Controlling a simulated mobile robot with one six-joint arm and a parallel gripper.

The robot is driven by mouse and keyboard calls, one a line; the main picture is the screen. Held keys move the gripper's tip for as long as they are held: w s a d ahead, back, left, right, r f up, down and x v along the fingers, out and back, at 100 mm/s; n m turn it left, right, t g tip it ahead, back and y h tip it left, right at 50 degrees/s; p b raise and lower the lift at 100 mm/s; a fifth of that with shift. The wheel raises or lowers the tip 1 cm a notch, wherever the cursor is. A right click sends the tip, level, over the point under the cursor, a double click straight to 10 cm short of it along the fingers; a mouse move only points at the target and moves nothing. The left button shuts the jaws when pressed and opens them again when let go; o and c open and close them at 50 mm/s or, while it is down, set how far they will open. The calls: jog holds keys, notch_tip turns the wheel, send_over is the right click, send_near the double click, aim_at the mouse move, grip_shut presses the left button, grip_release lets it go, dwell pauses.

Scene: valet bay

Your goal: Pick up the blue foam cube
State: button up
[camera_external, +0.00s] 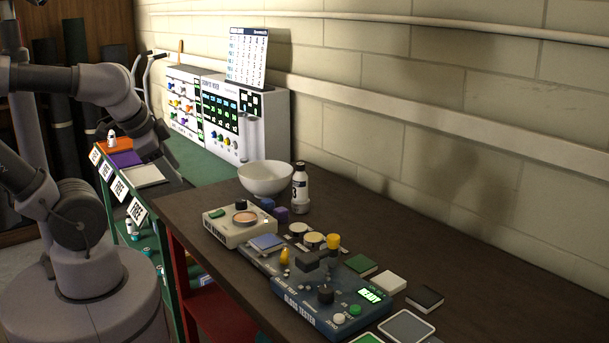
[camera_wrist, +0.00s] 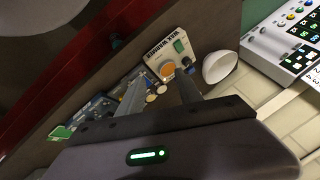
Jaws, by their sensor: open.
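A small blue cube (camera_external: 267,204) sits on the dark workbench (camera_external: 440,255), just behind the cream warmer box and beside a purple cube (camera_external: 281,214).
The cream warmer box (camera_external: 240,226), a white bottle (camera_external: 300,188) and a white bowl (camera_external: 265,178) stand close around the cubes. The blue tester (camera_external: 335,300) and several small pads fill the bench's front. The wall (camera_external: 450,130) runs along the back.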

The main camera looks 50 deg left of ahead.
jog(key=w+a+r+n+g+p, duration=0.1)
jog(key=w+r+n+p, duration=0.35)
jog(key=w+r, duration=0.2)
jog(key=n+g+p, duration=0.2)
jog(key=n+g, duration=0.3)
jog(key=n, duration=1.3)
send_over(268, 200)
jog(key=d, duration=0.1)
notch_tip(268, 200, down, 22)
jog(key=shift+d+f, duration=0.1)
jog(key=shift+f, duration=0.1)
jog(key=f+b, duration=0.1)
jog(key=f, duration=0.1)
jog(key=a+f, duration=0.1)
jog(key=f, duration=0.2)
jog(key=shift+s+f+b, duration=0.1)
jog(key=shift+f+b, duration=0.2)
jog(key=shift+b, duration=0.1)
jog(key=shift+r, duration=0.1)
grip_shut()
